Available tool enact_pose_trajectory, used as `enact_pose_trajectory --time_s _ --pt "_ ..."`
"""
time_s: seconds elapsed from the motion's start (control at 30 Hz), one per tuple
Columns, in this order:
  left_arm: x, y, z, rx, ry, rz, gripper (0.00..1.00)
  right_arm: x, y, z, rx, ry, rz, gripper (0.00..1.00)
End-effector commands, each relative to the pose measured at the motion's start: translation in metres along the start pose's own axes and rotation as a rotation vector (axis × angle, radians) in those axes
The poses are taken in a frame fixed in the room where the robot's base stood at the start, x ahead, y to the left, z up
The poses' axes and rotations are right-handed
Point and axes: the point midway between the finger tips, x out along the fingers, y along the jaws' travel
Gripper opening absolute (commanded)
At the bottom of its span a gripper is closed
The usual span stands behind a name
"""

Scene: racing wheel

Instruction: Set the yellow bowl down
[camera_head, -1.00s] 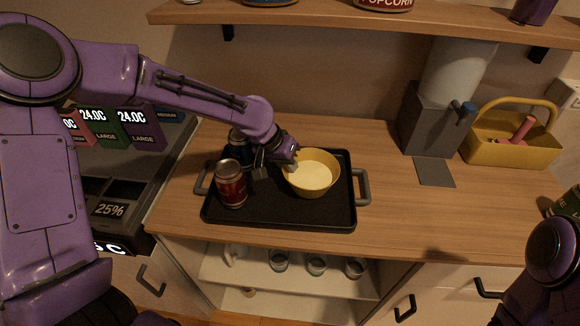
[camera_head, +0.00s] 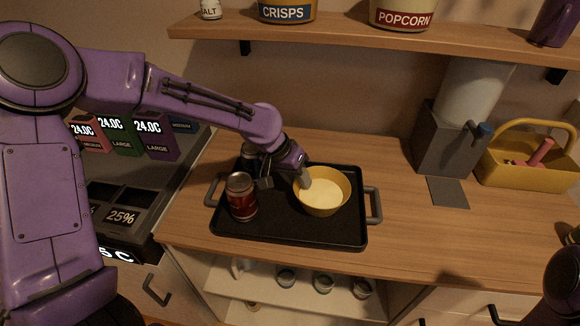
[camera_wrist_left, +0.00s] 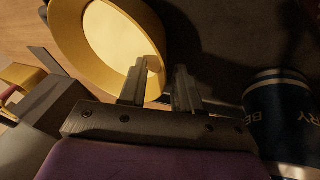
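The yellow bowl (camera_head: 322,203), with a pale inside, sits upright on the black tray (camera_head: 346,235), right of its middle. My left gripper (camera_head: 284,180) is at the bowl's left rim, its two fingers apart. In the left wrist view, one finger overlaps the bowl (camera_wrist_left: 77,62) and the other is outside over the tray, with a dark gap between it and the bowl wall. My left gripper (camera_wrist_left: 160,85) looks open there. My right gripper is out of view; only part of that arm shows at the lower right.
A red can (camera_head: 241,198) stands on the tray's left, and a dark blue can (camera_wrist_left: 284,115) stands near the gripper. A grey dispenser (camera_head: 443,150) and yellow basket (camera_head: 510,174) are to the right on the wooden counter (camera_head: 430,235). A shelf (camera_head: 350,40) hangs above.

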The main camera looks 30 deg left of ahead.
Motion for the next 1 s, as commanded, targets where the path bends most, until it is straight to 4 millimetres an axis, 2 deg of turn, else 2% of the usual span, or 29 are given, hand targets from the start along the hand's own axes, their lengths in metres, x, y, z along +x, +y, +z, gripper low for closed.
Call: enact_pose_trajectory --time_s 0.03,0.2,0.4,0.53,1.0 --pt "-0.014 0.001 -0.002 0.002 0.007 0.0 0.33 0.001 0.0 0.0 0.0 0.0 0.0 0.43" --pt "-0.059 0.0 -0.001 0.001 0.007 0.001 0.33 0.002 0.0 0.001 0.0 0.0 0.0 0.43" --pt "-0.09 0.0 0.0 0.001 0.002 0.0 0.33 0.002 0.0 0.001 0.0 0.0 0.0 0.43" --pt "-0.095 0.0 0.0 0.0 0.001 0.001 0.33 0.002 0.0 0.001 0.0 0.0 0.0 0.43" --pt "-0.095 0.0 0.0 0.0 0.0 0.001 0.33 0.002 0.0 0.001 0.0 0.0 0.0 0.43"
